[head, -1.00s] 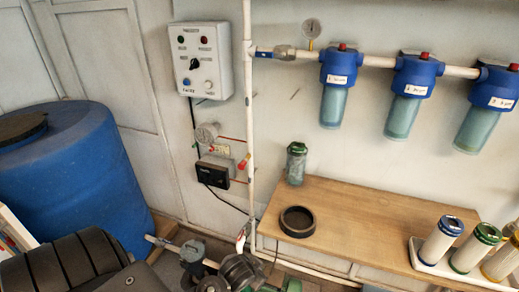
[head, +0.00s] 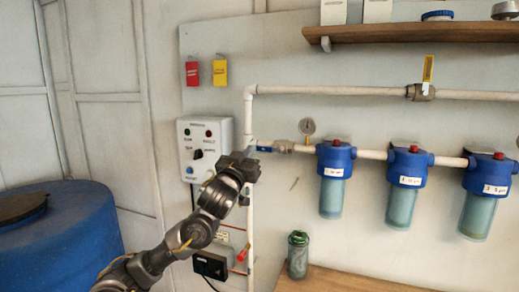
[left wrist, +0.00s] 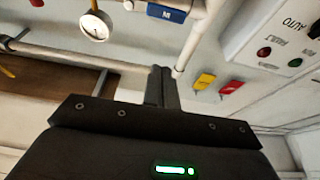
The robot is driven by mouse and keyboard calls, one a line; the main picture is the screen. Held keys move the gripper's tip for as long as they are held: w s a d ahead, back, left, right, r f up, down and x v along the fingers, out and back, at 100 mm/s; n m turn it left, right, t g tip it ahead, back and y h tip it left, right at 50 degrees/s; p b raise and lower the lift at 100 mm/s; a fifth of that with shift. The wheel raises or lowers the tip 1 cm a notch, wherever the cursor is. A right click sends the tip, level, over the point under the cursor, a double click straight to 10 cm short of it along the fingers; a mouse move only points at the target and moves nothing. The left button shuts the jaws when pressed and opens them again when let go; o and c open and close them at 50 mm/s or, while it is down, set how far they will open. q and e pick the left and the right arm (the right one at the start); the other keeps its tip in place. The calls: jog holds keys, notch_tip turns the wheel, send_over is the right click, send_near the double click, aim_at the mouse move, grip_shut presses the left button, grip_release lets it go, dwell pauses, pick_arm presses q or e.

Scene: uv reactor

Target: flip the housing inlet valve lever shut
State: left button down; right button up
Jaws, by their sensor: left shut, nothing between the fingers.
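The housing inlet valve (head: 284,147) sits on the white pipe just left of the first blue filter housing (head: 336,158). Its blue lever (head: 264,148) lies roughly along the horizontal pipe. In the left wrist view the blue lever (left wrist: 166,13) shows at the top edge, partly cut off. My left gripper (head: 250,153) is shut and empty, close to the lever's left end by the vertical pipe. Its closed fingers (left wrist: 161,86) point toward the pipes in the wrist view, apart from the lever in that picture. Whether they touch in depth is unclear. My right gripper is out of view.
A pressure gauge (head: 308,127) stands above the valve. The control box (head: 199,148) is left of my gripper. A yellow-handled valve (head: 421,92) is on the upper pipe. Red (head: 192,73) and yellow (head: 220,72) tags hang above. A shelf (head: 400,33) juts out at top.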

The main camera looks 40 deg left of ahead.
pick_arm(q)
jog(key=shift+r, duration=0.25)
jog(key=shift+w+a, duration=0.1)
notch_tip(320, 180, up, 4)
jog(key=p, duration=0.6)
send_over(266, 149)
jog(key=s, duration=0.2)
jog(key=f, duration=0.4)
jog(key=shift+s+a+f+p, duration=0.15)
jog(key=shift+a+f+p, duration=0.15)
jog(key=shift+f+p, duration=0.1)
